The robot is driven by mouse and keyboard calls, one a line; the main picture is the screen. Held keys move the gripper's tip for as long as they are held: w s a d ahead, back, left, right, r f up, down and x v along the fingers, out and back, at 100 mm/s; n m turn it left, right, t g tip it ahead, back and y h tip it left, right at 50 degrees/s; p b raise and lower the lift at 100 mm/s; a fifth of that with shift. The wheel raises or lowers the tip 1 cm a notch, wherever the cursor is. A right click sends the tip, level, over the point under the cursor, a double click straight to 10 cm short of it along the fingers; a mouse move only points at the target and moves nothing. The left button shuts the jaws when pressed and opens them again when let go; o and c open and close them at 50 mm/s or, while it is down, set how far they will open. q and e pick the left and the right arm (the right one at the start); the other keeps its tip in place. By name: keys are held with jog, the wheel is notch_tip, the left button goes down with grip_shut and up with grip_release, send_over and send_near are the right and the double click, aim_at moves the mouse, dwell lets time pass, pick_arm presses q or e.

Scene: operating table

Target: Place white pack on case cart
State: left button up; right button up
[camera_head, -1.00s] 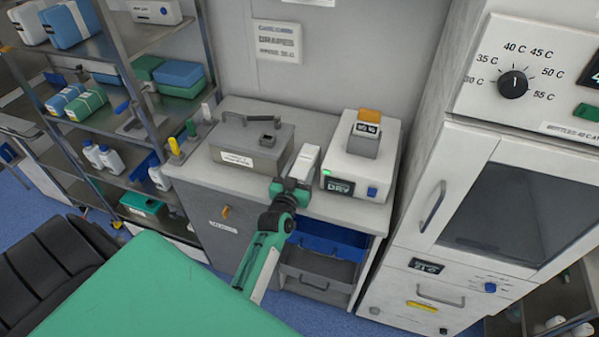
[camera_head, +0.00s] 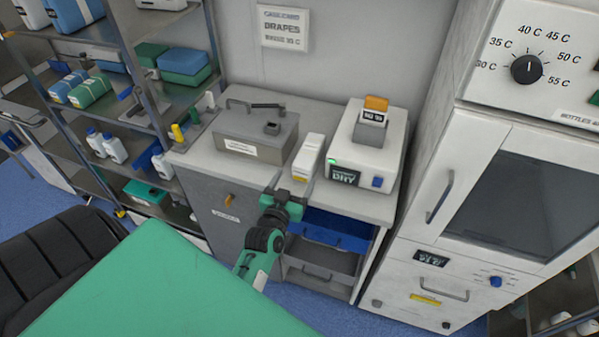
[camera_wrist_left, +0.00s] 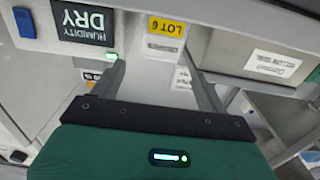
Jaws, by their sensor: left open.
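The white pack (camera_head: 308,157), a narrow box with a yellow label on its near end, stands on the grey cabinet top (camera_head: 340,204) between a grey lidded case and a white device. In the left wrist view the pack (camera_wrist_left: 166,62) shows its yellow "LOT 6" label beyond the fingers. My left gripper (camera_head: 288,190) is open and empty, just in front of the pack's near end. Its two fingers (camera_wrist_left: 162,82) are spread, with the pack's end between them in the picture; contact cannot be told. I cannot identify the case cart for sure. My right gripper is out of view.
The grey case (camera_head: 245,140) is left of the pack; the "DRY" device (camera_head: 392,158) is close on its right. Below are a blue drawer (camera_head: 330,232) and a grey one. Loaded shelves (camera_head: 130,118) stand left, a warming cabinet (camera_head: 510,190) right, a green-covered surface (camera_head: 150,285) in front.

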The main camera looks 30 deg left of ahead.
pick_arm(q)
jog(key=v, duration=0.3)
jog(key=shift+s+b, duration=0.15)
jog(key=shift+b, duration=0.15)
